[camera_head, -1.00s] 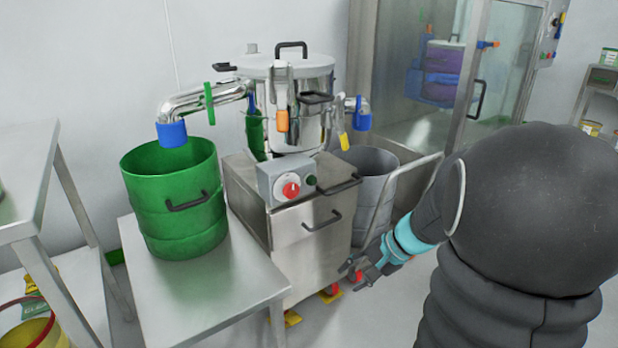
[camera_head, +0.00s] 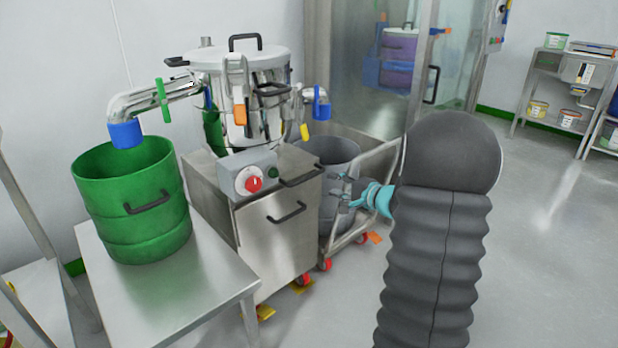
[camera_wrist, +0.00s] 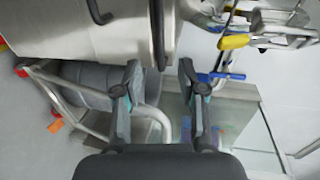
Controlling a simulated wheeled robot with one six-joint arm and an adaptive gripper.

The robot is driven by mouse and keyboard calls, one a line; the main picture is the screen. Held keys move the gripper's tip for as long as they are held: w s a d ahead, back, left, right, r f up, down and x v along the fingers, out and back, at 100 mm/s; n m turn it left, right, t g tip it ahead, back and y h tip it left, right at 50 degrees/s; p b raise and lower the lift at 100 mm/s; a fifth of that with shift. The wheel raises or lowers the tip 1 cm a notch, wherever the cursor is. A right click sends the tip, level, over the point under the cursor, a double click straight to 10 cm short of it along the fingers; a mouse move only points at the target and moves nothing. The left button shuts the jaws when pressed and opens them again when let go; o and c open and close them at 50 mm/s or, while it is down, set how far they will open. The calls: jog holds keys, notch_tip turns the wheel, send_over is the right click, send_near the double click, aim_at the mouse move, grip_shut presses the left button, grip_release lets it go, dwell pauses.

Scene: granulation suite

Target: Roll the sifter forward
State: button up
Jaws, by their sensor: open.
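The sifter stands in the middle of the head view: a steel cabinet (camera_head: 270,235) with a lidded drum (camera_head: 255,100) on top. A red-knobbed control box (camera_head: 248,175) sits on its front. An upper black handle (camera_head: 300,177) and a lower one (camera_head: 287,212) are on the cabinet. My gripper (camera_head: 345,195) is open and empty, to the right of the cabinet. In the wrist view my open fingers (camera_wrist: 157,78) point toward the cabinet (camera_wrist: 115,40), with a black handle (camera_wrist: 158,35) beyond and between their tips. They look apart from it.
A green drum (camera_head: 130,205) stands on a steel table (camera_head: 190,295) left of the sifter. A grey drum (camera_head: 325,155) on a railed cart (camera_head: 380,165) stands close on the right. Yellow pieces (camera_head: 265,312) lie low by the cabinet. Floor at right (camera_head: 550,230) is open.

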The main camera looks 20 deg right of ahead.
aim_at(311, 177)
jog(key=p+x, duration=0.1)
jog(key=x, duration=1)
jog(key=shift+w+a, duration=0.15)
jog(key=shift+w, duration=0.25)
grip_shut()
